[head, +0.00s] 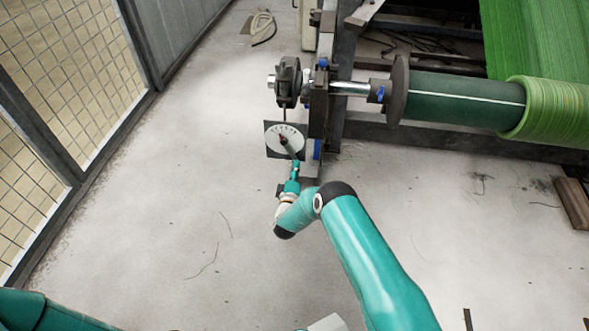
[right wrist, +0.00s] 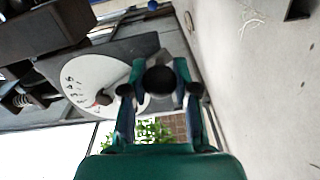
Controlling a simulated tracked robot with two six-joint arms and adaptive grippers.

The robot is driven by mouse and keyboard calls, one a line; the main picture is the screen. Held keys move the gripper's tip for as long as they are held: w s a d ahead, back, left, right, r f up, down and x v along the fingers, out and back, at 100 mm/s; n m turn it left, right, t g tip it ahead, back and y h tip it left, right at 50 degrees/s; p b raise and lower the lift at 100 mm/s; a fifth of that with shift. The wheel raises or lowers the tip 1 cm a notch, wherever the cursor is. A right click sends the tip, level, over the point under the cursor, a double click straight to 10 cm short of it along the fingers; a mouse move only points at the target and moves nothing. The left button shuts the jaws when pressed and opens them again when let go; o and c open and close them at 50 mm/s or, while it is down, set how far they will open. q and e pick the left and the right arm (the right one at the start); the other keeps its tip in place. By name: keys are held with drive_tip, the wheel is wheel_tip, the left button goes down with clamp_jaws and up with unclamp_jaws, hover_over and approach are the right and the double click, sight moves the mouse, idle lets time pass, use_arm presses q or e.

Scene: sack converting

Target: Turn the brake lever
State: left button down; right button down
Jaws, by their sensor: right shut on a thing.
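The brake lever (head: 287,145) sits on a white dial plate (head: 273,131) with dark markings, below the brake disc at the roll stand. In the right wrist view, its reddish hub (right wrist: 103,98) shows on the dial, and its round black knob (right wrist: 160,79) lies between my fingers. My right gripper (head: 296,164) reaches the lever from below, and it also shows in the right wrist view (right wrist: 160,72). It is shut on the lever's knob end. The fingers hide part of the lever. My left gripper is out of view.
A dark brake disc (head: 288,82) and shaft stand above the dial. A green roll (head: 545,108) lies on the machine to the right. A mesh fence (head: 65,75) runs along the left. The concrete floor (head: 190,200) between is mostly clear.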

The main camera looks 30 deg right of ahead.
drive_tip(key=shift+s+f, duration=0.1)
drive_tip(key=shift+f, duration=0.05)
drive_tip(key=c, duration=0.9)
unclamp_jaws()
drive_tip(key=shift+o, duration=0.2)
drive_tip(key=v, duration=1.2)
